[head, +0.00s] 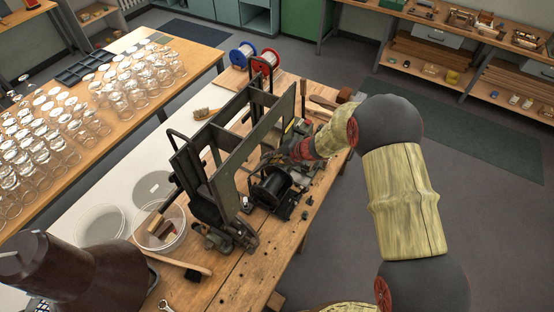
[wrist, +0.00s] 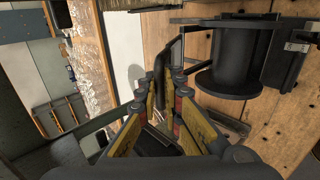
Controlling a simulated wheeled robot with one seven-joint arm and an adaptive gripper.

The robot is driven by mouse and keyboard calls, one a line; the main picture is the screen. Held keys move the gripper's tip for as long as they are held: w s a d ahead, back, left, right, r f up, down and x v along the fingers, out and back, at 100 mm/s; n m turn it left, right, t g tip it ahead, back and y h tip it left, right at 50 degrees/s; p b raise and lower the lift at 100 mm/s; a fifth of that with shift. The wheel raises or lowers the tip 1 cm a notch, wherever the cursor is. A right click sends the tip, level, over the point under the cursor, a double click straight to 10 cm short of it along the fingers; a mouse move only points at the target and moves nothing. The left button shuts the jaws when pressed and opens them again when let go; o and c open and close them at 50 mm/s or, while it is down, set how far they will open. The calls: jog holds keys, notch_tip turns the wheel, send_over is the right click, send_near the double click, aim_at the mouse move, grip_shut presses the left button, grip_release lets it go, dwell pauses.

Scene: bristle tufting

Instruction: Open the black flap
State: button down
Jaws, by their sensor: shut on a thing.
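The black flap (head: 236,150) looks like a long dark frame standing upright on the machine on the wooden bench. A dark curved bar (wrist: 159,68) shows between my fingertips in the wrist view and looks like a handle. My gripper (wrist: 170,82) is shut on this bar. In the head view my gripper (head: 272,158) reaches in from the right, close to the machine, and its fingertips are partly lost among dark parts. I cannot tell where the bar joins the flap.
A black spool (head: 272,188) sits beside my gripper; it also shows in the wrist view (wrist: 232,68). Red and blue spools (head: 265,62) stand behind. Glasses (head: 120,100) crowd the left table.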

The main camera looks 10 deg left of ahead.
jog(key=shift+w+a+r+p, duration=0.3)
jog(key=shift+a+r+p, duration=0.1)
jog(key=shift+a, duration=0.4)
jog(key=shift+w+a+r+p, duration=0.35)
jog(key=shift+a+p, duration=0.1)
jog(key=shift+a, duration=0.4)
jog(key=shift+w+a+r+p, duration=0.3)
jog(key=shift+a+r+p, duration=0.1)
jog(key=shift+a, duration=0.4)
jog(key=c, duration=2.4)
grip_release()
jog(key=o, duration=0.4)
jog(key=shift+f, duration=0.1)
jog(key=shift+s, duration=0.1)
jog(key=shift+d, duration=0.15)
jog(key=v, duration=1.1)
jog(key=shift+d+r, duration=0.25)
jog(key=shift+d, duration=0.05)
